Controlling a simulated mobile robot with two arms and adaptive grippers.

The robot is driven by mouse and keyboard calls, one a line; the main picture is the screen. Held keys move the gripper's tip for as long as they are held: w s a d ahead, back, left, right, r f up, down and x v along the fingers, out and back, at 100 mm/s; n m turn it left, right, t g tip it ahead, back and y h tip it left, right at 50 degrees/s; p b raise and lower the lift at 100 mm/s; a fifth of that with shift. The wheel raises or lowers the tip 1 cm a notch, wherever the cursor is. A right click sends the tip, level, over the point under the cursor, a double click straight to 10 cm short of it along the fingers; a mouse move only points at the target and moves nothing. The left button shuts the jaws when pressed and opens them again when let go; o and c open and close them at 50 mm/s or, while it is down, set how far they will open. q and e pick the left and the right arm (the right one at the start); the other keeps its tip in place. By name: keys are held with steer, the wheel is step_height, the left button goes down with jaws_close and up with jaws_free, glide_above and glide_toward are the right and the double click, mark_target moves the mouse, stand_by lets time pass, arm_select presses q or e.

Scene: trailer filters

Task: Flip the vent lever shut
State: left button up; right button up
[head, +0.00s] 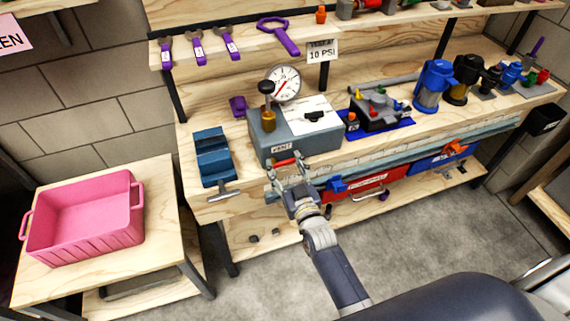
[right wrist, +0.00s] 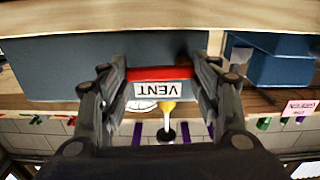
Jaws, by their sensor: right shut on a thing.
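The grey-blue tester box (head: 318,143) stands at the front of the workbench, with a VENT label (head: 281,148) on its front face. The red vent lever (head: 285,162) lies roughly level just below that label. My right gripper (head: 287,172) reaches the lever from the front. In the right wrist view, which is upside down, the red lever (right wrist: 163,73) spans between my two fingers, beside the VENT label (right wrist: 163,91). The fingers are shut on it and cover its ends. My left gripper is not in view.
A round gauge (head: 284,83) and a black-knobbed brass plunger (head: 267,108) rise from the box. A blue vise (head: 212,158) stands left of it. A pink bin (head: 85,215) sits on a side table. Grey floor (head: 420,240) is open in front of the bench.

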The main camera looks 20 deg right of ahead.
steer(key=shift+f+m, duration=0.15)
steer(key=shift+m, duration=0.25)
steer(key=o, duration=1.1)
steer(key=shift+c, duration=0.2)
steer(key=s, duration=1.2)
steer(key=shift+d, duration=0.2)
